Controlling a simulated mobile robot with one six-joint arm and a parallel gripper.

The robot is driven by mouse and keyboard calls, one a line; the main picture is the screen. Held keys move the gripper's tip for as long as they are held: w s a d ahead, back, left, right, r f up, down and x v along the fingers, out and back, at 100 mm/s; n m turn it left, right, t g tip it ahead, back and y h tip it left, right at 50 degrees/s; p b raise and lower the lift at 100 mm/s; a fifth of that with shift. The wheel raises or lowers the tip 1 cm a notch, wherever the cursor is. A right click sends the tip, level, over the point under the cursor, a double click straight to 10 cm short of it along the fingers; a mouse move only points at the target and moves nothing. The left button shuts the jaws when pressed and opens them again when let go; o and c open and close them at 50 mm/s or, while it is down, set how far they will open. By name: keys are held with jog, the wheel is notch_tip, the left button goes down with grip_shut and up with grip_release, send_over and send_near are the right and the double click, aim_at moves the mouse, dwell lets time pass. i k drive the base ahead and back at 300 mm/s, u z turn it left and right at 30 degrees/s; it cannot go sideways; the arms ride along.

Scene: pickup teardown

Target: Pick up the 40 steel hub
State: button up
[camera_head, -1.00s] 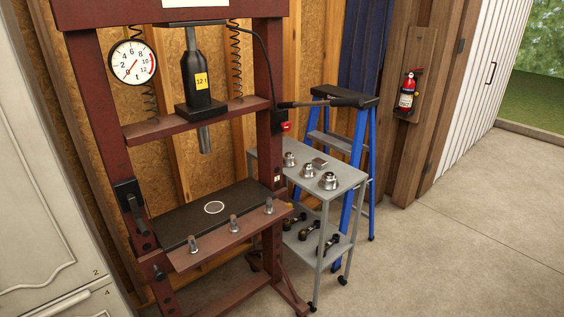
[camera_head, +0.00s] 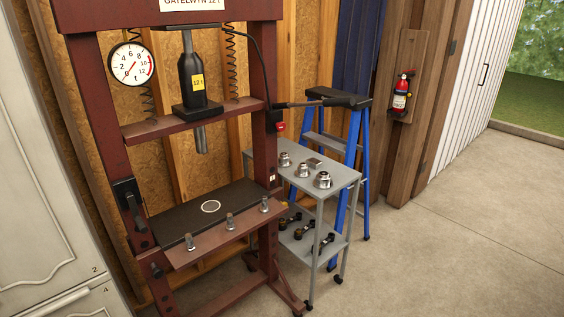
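Several shiny steel hub-like parts stand on the top shelf of a grey cart (camera_head: 340,172). One steel hub (camera_head: 323,180) is nearest the front right corner, another steel hub (camera_head: 302,171) is left of it, and a third steel hub (camera_head: 284,159) is farther back. A small steel block (camera_head: 315,163) lies among them. No size marks are readable, so I cannot tell which hub is the 40. My gripper is not in view.
A blue stepladder (camera_head: 354,150) stands behind the cart. Dark parts (camera_head: 304,231) lie on the lower shelf. The concrete floor (camera_head: 450,240) at right is clear.

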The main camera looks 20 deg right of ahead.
aim_at(287, 162)
jog(key=z, duration=0.1)
jog(key=i, duration=1.05)
jog(key=z, duration=0.3)
